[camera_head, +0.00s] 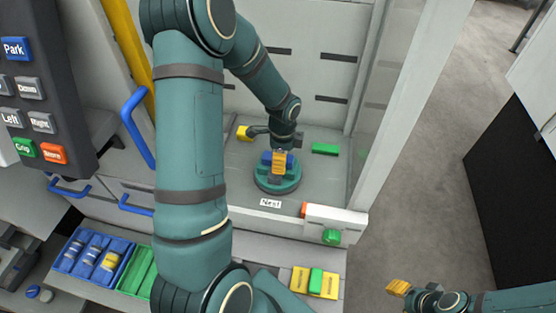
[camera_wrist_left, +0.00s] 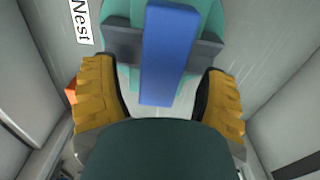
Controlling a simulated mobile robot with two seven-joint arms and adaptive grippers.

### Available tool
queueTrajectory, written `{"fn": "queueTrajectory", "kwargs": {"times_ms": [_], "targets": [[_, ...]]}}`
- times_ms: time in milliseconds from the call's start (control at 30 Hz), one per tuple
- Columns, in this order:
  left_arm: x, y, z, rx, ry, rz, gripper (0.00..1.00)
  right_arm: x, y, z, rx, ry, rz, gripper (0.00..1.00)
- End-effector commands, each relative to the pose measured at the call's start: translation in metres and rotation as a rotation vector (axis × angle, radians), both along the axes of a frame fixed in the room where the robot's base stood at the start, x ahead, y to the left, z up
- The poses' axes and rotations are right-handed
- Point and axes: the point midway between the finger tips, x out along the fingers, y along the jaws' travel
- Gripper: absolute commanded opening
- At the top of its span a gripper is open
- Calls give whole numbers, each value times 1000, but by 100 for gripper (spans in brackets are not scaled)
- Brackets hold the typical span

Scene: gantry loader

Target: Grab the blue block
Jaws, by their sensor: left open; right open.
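The blue block (camera_head: 266,156) sits on the round teal nest (camera_head: 277,185) inside the loader, partly hidden by a yellow fingertip in the head view. In the left wrist view the blue block (camera_wrist_left: 168,55) lies lengthwise between grey side pieces of the nest (camera_wrist_left: 120,12). My left gripper (camera_head: 262,147) is open at the nest. In its wrist view the yellow fingers of the left gripper (camera_wrist_left: 160,97) stand on either side of the block's near end, with gaps on both sides. My right gripper (camera_head: 398,287) hangs at the lower right, over the floor, away from the block.
A green block (camera_head: 325,149) lies on the loader floor, right of the nest. A "Nest" label (camera_head: 270,203) is in front. A clear side panel (camera_head: 385,100) bounds the right. A button panel (camera_head: 40,100) and blue handle (camera_head: 138,125) are left. Trays of parts (camera_head: 105,285) stand in front.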

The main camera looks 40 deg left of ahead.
Motion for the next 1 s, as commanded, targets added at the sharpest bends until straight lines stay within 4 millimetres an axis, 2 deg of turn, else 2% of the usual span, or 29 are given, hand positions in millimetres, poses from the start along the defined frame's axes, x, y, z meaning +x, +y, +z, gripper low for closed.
{"fn": "queueTrajectory", "kwargs": {"times_ms": [100, 333, 367, 500, 567, 1000], "targets": [[0, 0, -8, 0, -1, 0, 73, 0, 0, -1, 0, 0, 0, 47], [0, 1, -8, 0, -1, 0, 73, 0, 0, -1, 0, 0, 0, 47], [0, 0, -8, 0, -1, 0, 67, 0, 0, -1, 0, 0, 0, 47], [0, 0, -8, 0, -1, 0, 18, 0, 0, -1, 0, 0, 0, 47], [0, 0, -8, 0, -1, 0, 0, 0, 0, -1, 0, 0, 0, 47], [0, 0, -6, 0, -1, 0, 0, 0, 0, -1, 0, 0, 0, 47]]}}
